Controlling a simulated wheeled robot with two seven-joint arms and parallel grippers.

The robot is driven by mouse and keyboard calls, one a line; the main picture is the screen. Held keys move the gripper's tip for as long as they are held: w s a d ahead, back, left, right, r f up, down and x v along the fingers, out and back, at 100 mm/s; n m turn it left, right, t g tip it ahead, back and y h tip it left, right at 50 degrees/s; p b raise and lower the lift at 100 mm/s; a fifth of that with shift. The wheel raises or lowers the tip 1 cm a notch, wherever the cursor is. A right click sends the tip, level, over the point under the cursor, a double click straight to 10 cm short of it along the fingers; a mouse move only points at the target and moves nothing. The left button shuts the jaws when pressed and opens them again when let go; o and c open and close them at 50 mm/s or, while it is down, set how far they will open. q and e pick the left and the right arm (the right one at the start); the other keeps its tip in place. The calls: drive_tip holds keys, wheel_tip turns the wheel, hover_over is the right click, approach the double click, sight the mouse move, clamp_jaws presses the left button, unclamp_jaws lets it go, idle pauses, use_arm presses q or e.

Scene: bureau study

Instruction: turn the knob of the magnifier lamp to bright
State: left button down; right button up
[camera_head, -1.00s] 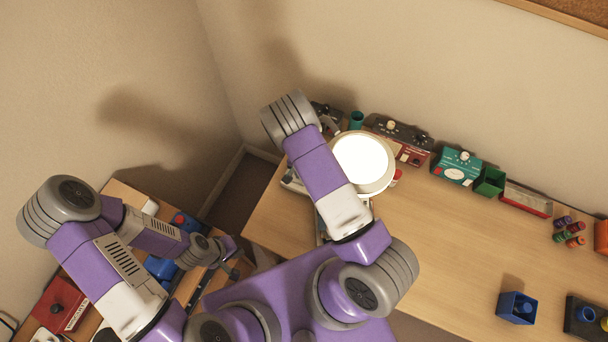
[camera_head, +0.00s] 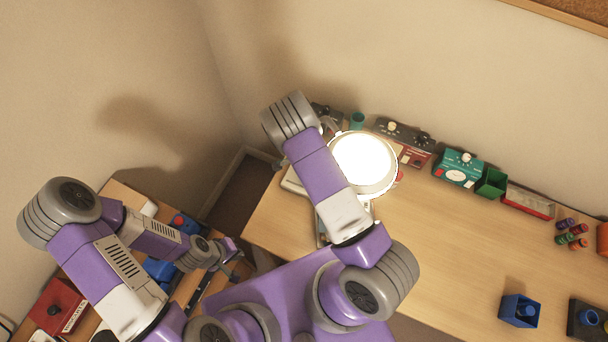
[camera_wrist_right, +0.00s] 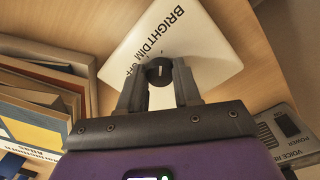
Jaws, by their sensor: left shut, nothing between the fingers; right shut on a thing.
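The magnifier lamp's round head (camera_head: 363,163) glows strong white over the far left part of the desk. In the right wrist view its white base (camera_wrist_right: 205,45) shows the printed words BRIGHT and DIM and a third, partly covered one. The black knob (camera_wrist_right: 159,71) sits between the fingers of my right gripper (camera_wrist_right: 158,82), which is shut on it. I cannot tell exactly which word the knob points to. In the head view my right arm hides this gripper and the knob. My left gripper (camera_head: 232,256) is shut and empty at the lower left, away from the lamp.
A teal box (camera_head: 458,167), a green bin (camera_head: 491,183) and other devices line the wall. A blue bin (camera_head: 519,310) stands at the desk's front right; the desk middle is clear. In the right wrist view, shelved books (camera_wrist_right: 40,115) lie left and a grey device (camera_wrist_right: 283,130) right.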

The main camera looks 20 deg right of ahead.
idle(0.4)
drive_tip(key=o, duration=1.1)
drive_tip(key=shift+c, duration=0.2)
wheel_tip(320, 180, up, 8)
drive_tip(key=shift+w+f, duration=0.15)
drive_tip(key=shift+f, duration=0.05)
